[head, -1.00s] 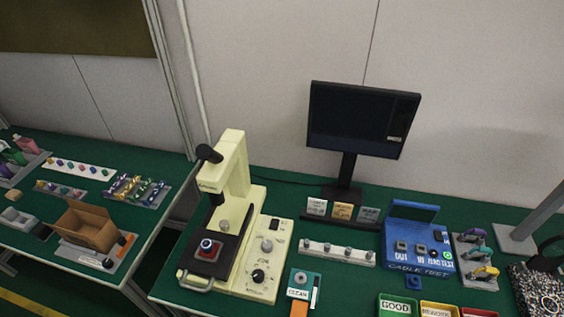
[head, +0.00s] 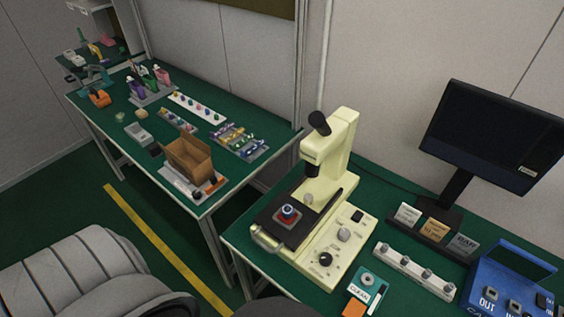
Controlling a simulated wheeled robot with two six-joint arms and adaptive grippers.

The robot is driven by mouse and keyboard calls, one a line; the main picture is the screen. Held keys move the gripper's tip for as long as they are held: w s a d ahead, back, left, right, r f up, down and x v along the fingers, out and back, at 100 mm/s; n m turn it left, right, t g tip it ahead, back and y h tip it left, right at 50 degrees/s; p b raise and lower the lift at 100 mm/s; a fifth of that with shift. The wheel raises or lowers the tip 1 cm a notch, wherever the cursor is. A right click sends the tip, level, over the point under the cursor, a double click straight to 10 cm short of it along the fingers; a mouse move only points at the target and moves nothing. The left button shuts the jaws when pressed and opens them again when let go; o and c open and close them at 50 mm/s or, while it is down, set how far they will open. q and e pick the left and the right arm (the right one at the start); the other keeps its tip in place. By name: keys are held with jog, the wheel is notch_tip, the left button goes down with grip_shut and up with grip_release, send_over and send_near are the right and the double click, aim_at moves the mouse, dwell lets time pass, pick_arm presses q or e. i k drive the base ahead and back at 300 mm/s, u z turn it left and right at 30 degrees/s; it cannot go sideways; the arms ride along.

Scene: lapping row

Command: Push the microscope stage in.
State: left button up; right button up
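The cream microscope (head: 340,150) stands on the green bench at centre right. Its dark stage (head: 318,205) sits low under the black objective, on the left side of the base. The stage's front part, with a small red and blue piece (head: 288,213) on it, lies out in front of the objective. A pale loop handle (head: 264,243) is at the stage's front end, near the bench edge. Neither gripper is in view.
Right of the microscope are a teal CLEAN holder (head: 369,290), a white rack (head: 415,272), a monitor (head: 490,135) and a blue tester (head: 510,285). A second bench on the left holds a cardboard box (head: 188,160). A gap separates the benches.

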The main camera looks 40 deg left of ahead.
aim_at(290, 236)
jog(key=u, duration=0.15)
jog(key=k, duration=0.45)
jog(key=u, duration=0.75)
jog(key=i, duration=0.5)
